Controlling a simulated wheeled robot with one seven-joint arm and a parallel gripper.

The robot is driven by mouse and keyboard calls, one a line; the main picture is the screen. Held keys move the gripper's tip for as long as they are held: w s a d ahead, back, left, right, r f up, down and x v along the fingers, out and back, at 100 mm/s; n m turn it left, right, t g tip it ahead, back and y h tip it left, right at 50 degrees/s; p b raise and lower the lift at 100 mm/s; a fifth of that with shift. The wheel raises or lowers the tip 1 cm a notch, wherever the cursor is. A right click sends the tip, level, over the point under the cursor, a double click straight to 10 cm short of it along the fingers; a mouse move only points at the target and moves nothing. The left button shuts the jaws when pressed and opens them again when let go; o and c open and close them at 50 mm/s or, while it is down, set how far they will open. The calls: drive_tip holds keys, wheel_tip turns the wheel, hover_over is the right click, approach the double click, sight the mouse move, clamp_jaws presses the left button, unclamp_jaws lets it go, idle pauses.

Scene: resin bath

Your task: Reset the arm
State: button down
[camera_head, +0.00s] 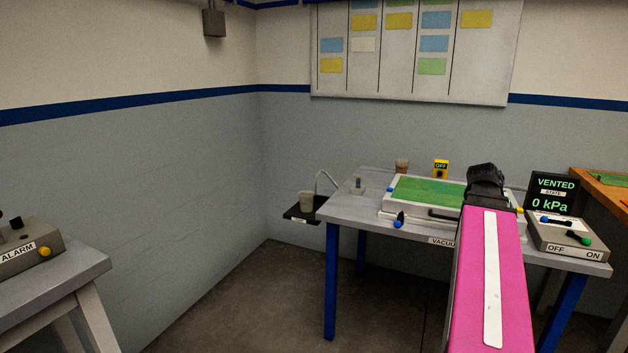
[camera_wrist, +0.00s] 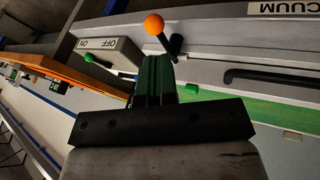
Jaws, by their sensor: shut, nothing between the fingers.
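My gripper (camera_wrist: 156,62) shows in the wrist view with its two dark fingers together and nothing held. In that view an orange ball knob (camera_wrist: 154,25) on a dark lever stands just beyond the fingertips. I cannot tell whether the fingers touch the lever. In the head view my pink arm reaches over the right part of the vacuum table (camera_head: 345,208), its black wrist (camera_head: 486,180) in front of the green-topped bath (camera_head: 425,190). The fingertips are hidden there.
On the table's right are a VENTED, 0 kPa display (camera_head: 553,193) and an OFF/ON switch box (camera_head: 567,235). A cup (camera_head: 306,201) stands on a small black shelf at left. An ALARM box (camera_head: 30,242) sits on another table. Floor between tables is clear.

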drive_tip(key=w+a+f+n+y, duration=0.2)
drive_tip(key=a+f, duration=0.6)
drive_tip(key=a, duration=0.1)
drive_tip(key=w+a+f+n+y, duration=0.1)
drive_tip(key=w+a+f+n, duration=0.1)
drive_tip(key=a+f, duration=0.65)
drive_tip(key=s+a+f+n+y, duration=0.1)
drive_tip(key=s+a+f, duration=0.1)
drive_tip(key=a+f, duration=0.5)
drive_tip(key=s+a+f+n+g+y, duration=0.1)
drive_tip(key=s+a+f+y, duration=0.1)
drive_tip(key=a+f, duration=0.5)
drive_tip(key=s+a, duration=0.1)
drive_tip(key=a, duration=0.3)
drive_tip(key=shift+s+a+n, duration=0.2)
drive_tip(key=shift+s+n, duration=0.1)
drive_tip(key=shift+n, duration=0.1)
drive_tip(key=shift+f, duration=0.1)
